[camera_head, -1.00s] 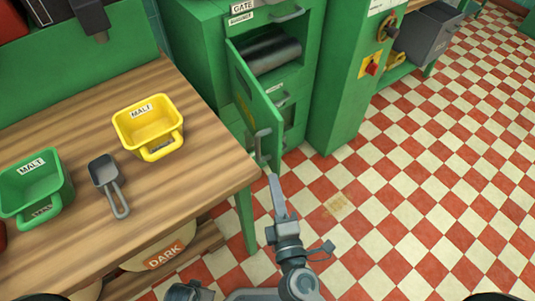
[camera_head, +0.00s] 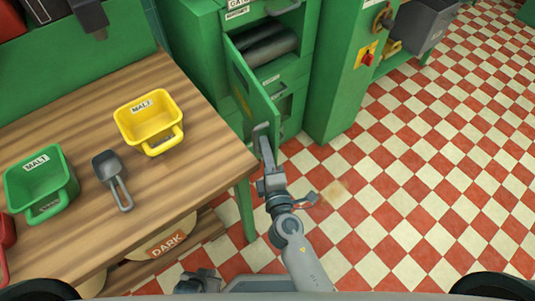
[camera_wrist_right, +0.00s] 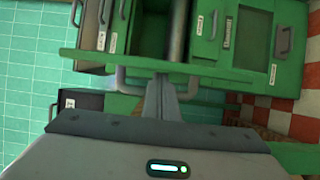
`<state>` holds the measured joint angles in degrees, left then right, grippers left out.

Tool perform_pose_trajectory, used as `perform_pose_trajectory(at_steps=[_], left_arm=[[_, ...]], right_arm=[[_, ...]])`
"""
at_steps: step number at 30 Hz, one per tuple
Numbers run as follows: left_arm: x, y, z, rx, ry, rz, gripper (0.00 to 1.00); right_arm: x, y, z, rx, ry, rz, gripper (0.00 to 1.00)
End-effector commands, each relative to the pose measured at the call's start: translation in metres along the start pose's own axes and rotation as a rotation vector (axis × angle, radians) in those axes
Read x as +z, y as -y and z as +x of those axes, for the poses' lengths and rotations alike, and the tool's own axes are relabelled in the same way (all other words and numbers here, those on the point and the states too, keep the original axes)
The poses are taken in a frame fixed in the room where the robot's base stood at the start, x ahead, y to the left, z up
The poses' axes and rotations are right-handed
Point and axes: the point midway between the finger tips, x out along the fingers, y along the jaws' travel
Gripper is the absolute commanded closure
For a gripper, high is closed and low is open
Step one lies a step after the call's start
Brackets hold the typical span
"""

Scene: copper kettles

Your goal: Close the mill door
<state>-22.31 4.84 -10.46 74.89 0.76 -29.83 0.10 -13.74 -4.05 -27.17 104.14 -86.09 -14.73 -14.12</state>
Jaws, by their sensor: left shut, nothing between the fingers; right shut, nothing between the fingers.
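The green mill door (camera_head: 246,82) stands open, swung out from the green mill cabinet (camera_head: 195,35). A dark roller (camera_head: 268,45) shows in the opening behind it. My right gripper (camera_head: 266,140) is shut and empty, its tips at the door's grey handle (camera_head: 260,128). In the right wrist view the door (camera_wrist_right: 230,70) is a green bar across the picture, and the shut fingers (camera_wrist_right: 160,82) overlap the handle (camera_wrist_right: 121,82); I cannot tell whether they touch it. My left gripper (camera_head: 197,279) is shut at the bottom edge, low in front of the workbench.
The wooden workbench (camera_head: 90,125) at left holds a yellow malt bin (camera_head: 150,120), a green malt bin (camera_head: 40,183) and a grey scoop (camera_head: 112,178). A green control cabinet (camera_head: 345,70) stands right of the mill. The checkered floor (camera_head: 430,170) at right is clear.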

Motion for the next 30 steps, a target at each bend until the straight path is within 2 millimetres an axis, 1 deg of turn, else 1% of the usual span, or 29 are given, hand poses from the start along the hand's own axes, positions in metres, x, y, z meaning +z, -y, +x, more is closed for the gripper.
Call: perform_pose_trajectory(at_steps=[4, 14, 20, 26, 30], left_arm=[[-0.001, -0.001, 0.000, 0.001, -0.006, 0.001, 1.00], [-0.001, -0.001, 0.000, 0.001, -0.006, 0.000, 1.00], [-0.002, -0.002, -0.001, 0.001, -0.010, 0.000, 1.00], [-0.004, -0.003, -0.002, 0.002, -0.028, 0.001, 1.00], [-0.008, -0.005, -0.004, 0.005, -0.048, 0.003, 1.00]], right_arm=[[0.000, 0.000, 0.004, 0.000, 0.000, 0.000, 1.00], [0.000, 0.000, 0.004, 0.000, -0.001, 0.000, 1.00], [0.004, 0.000, 0.005, 0.000, -0.012, -0.002, 1.00], [0.016, -0.001, 0.007, 0.001, -0.044, -0.004, 1.00], [0.030, -0.001, 0.011, 0.001, -0.084, -0.007, 1.00]])
